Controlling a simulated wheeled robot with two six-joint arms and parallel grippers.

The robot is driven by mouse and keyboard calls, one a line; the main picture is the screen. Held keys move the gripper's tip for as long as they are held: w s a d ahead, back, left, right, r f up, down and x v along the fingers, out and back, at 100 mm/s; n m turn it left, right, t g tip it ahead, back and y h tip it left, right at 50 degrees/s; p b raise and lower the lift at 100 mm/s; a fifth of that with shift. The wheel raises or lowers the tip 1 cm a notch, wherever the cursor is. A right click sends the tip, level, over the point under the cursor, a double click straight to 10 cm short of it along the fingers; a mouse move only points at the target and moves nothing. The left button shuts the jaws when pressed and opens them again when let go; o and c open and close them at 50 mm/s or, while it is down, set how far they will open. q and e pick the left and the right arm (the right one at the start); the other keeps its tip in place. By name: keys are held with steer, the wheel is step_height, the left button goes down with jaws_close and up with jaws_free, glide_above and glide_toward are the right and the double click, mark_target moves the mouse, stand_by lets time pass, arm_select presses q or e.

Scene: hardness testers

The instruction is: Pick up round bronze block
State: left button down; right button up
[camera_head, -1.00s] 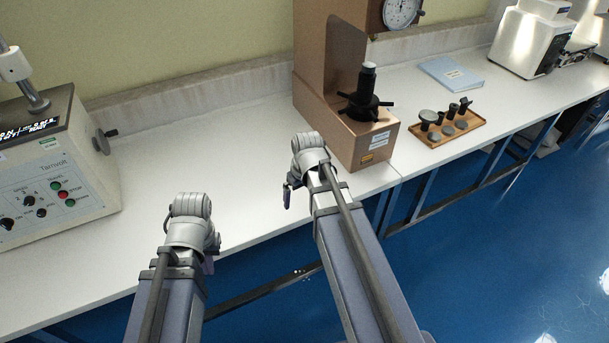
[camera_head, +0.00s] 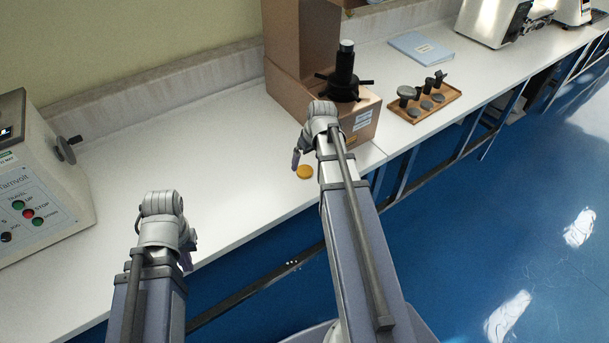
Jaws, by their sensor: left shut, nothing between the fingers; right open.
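The round bronze block (camera_head: 305,172) is a small flat golden disc lying on the white bench (camera_head: 215,150), near its front edge and in front of the brown hardness tester. My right gripper (camera_head: 298,160) points down just above and beside the disc; one dark finger shows, and the rest is hidden behind my wrist. I cannot tell the exact gap between it and the disc. My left gripper (camera_head: 187,258) hangs low at the bench's front edge, mostly hidden by its own wrist, away from the disc and holding nothing visible.
The brown tester (camera_head: 290,98) with a black spindle (camera_head: 344,75) stands right behind my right wrist. A wooden tray (camera_head: 452,95) of small parts and a blue folder (camera_head: 422,47) lie further right. A grey control machine (camera_head: 35,185) stands at left. The bench between is clear.

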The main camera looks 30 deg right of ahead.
mark_target(305, 170)
steer(key=shift+b+x, duration=2.6)
steer(key=shift+x, duration=0.05)
steer(key=shift+s, duration=0.25)
steer(key=shift+c, duration=0.2)
steer(key=shift+d, duration=0.1)
jaws_close()
